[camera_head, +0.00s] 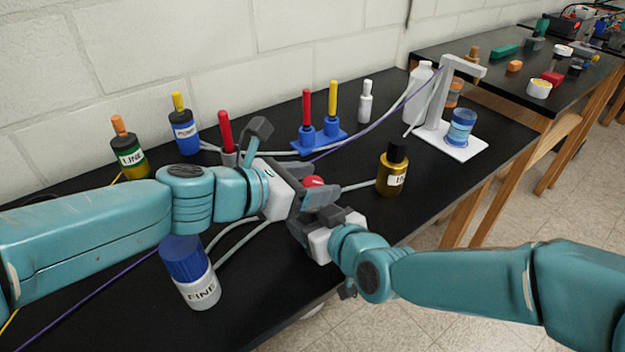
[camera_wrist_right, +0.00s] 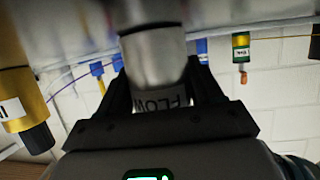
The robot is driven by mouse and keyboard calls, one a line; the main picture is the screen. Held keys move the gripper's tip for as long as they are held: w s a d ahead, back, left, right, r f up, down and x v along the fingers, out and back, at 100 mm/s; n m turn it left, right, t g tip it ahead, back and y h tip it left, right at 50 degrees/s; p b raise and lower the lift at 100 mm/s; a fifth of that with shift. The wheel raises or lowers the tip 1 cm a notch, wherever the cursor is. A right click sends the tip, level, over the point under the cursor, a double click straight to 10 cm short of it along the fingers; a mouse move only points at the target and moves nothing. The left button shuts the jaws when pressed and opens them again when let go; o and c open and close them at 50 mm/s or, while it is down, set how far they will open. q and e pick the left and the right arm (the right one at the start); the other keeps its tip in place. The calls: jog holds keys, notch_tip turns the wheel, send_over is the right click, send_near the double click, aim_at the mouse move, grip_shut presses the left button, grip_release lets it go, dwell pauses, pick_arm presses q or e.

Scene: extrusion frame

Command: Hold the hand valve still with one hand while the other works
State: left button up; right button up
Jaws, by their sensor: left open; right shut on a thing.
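The hand valve appears to be the grey cylinder labelled FLOW (camera_wrist_right: 152,55) in the right wrist view. My right gripper (camera_wrist_right: 152,82) is shut around it, with a dark finger on each side. In the head view a round red knob (camera_head: 313,182) shows between my two grippers, and the body below it is hidden. My right gripper (camera_head: 318,205) is at that knob, coming from the lower right. My left gripper (camera_head: 284,165) is open just left of the knob, its dark fingers spread. I cannot tell whether it touches anything.
A FINE bottle with blue top (camera_head: 190,270) stands front left. A gold bottle (camera_head: 393,172) is at right. Blue POWER (camera_head: 184,132) and green LINE (camera_head: 130,152) items stand back left. Behind are a blue peg base (camera_head: 320,137) and a white stand (camera_head: 460,147). Tubes and cables cross the table.

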pick_arm(q)
jog(key=c, duration=1)
jog(key=m+g+h, duration=0.2)
jog(key=m+g, duration=0.1)
jog(key=shift+w+g, duration=0.15)
jog(key=shift+g, duration=0.15)
jog(key=shift+m+g, duration=0.8)
jog(key=shift+m, duration=0.1)
jog(key=o, duration=1)
jog(key=shift+s+d, duration=0.1)
jog(key=shift+s, duration=0.1)
